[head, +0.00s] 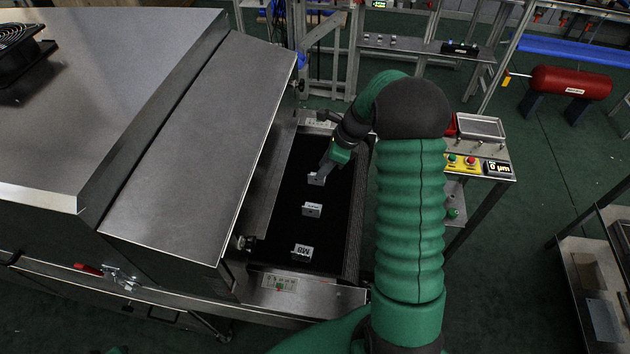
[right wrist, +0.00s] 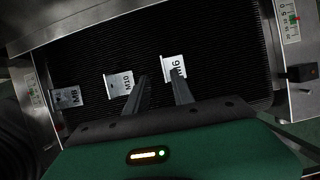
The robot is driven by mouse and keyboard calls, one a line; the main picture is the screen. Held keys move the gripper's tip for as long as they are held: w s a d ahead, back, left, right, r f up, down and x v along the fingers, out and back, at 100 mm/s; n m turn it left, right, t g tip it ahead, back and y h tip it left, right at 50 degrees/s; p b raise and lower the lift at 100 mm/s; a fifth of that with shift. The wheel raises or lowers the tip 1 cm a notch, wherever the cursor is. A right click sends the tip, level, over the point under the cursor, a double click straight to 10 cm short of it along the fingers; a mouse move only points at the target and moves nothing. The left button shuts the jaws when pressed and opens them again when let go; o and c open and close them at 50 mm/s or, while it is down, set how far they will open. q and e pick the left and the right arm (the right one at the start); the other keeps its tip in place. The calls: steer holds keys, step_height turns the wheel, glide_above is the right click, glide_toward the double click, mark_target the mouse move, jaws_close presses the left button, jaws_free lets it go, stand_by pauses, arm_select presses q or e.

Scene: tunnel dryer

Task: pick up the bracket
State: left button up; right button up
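Three small light-grey brackets lie apart in a row on a black conveyor belt (head: 283,228). The nearest in the head view is marked M8 (head: 302,252); the middle bracket (head: 312,210) reads M10 in the right wrist view (right wrist: 121,84). The far bracket (head: 316,180), seemingly marked M6 in the right wrist view (right wrist: 173,67), is beside my right gripper (head: 326,164). In the right wrist view, my right gripper's fingers (right wrist: 160,79) are spread, one tip overlapping the far bracket and the other near the middle bracket. Contact cannot be told. My left gripper is out of view.
The steel dryer housing (head: 205,145) stands left of the belt, its sloped hood edge close alongside. A control box (head: 463,162) on a side stand is at the right. A red cylinder (head: 570,83) lies farther back right.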

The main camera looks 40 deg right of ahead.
mark_target(312, 183)
steer(key=x, duration=0.4)
steer(key=d+x, duration=0.1)
steer(key=x, duration=0.1)
steer(key=shift+w+a+f, duration=0.1)
steer(key=shift+w+f, duration=0.2)
steer(key=shift+f, duration=0.05)
steer(key=shift+a, duration=0.25)
steer(key=shift+d+f, duration=0.1)
steer(key=shift+d, duration=0.1)
jaws_close()
stand_by(0.5)
